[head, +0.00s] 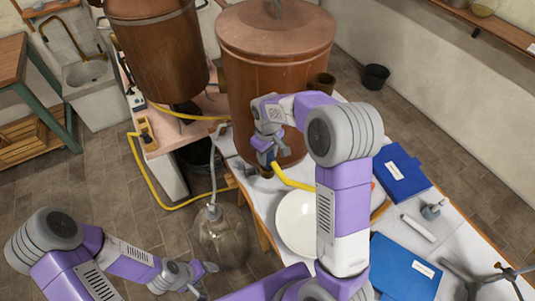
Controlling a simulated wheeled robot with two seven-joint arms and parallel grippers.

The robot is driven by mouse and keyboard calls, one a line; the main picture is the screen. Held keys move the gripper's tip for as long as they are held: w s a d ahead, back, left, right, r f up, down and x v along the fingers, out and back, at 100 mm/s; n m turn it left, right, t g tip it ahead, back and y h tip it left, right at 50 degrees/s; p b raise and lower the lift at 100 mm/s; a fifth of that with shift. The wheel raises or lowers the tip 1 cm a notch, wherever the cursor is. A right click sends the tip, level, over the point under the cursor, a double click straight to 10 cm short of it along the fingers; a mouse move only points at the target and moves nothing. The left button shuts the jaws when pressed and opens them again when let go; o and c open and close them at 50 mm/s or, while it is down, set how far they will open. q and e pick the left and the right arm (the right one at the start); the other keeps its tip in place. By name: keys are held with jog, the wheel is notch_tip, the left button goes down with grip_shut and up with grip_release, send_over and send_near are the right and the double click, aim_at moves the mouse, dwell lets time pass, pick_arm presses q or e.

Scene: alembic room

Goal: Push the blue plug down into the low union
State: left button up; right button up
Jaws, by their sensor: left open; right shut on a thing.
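My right gripper (265,146) is at the front foot of the large copper vessel (258,85), pointing down. A yellow hose (290,180) starts right beside the blue piece and runs right behind my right arm. The low union is not clearly visible; the gripper and blue piece cover that spot, so I cannot tell how deep the plug sits. My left gripper (205,279) is open and empty at the lower left, over the floor.
A white dish (295,222), blue folders (401,172) and a white rod (418,228) lie on the table. A second copper vessel (158,50) stands at the back left.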

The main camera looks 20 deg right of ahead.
jog(key=shift+f+b, duration=0.85)
jog(key=shift+f, duration=0.6)
dwell(2.5)
jog(key=o, duration=1.1)
jog(key=shift+o, duration=0.2)
jog(key=shift+r, duration=0.25)
jog(key=shift+r+p, duration=2.8)
jog(key=shift+r, duration=0.55)
jog(key=shift+s+f, duration=0.1)
